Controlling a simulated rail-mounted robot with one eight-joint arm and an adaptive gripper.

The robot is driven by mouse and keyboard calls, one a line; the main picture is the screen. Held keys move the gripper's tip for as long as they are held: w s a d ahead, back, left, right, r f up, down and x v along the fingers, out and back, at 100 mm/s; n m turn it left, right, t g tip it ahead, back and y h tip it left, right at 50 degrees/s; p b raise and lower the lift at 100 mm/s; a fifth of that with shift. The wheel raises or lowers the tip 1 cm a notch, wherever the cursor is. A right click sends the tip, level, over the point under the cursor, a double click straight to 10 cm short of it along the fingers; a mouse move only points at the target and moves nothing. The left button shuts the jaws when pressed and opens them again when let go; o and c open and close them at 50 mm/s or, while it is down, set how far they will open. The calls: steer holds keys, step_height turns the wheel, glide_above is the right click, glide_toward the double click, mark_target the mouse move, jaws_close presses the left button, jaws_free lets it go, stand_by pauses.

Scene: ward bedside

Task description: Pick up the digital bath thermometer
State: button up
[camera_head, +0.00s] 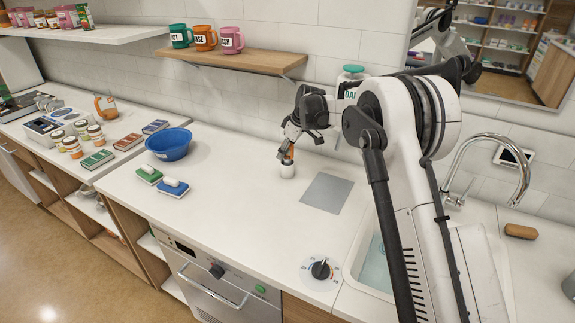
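My gripper (287,150) is above the middle of the white counter (238,187), pointing down. Directly under it is a small upright item with a white lower part (287,171) and an orange upper part. The fingertips are at its orange top; I cannot tell whether they touch it or are closed on it. I cannot tell for certain whether this item is the digital bath thermometer. A small white device with a dark screen (513,157) is by the wall behind the tap.
A white canister (349,80) stands behind. The sink (375,262) and tap (520,170) are right.

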jaws_close()
steer(key=shift+r, duration=0.1)
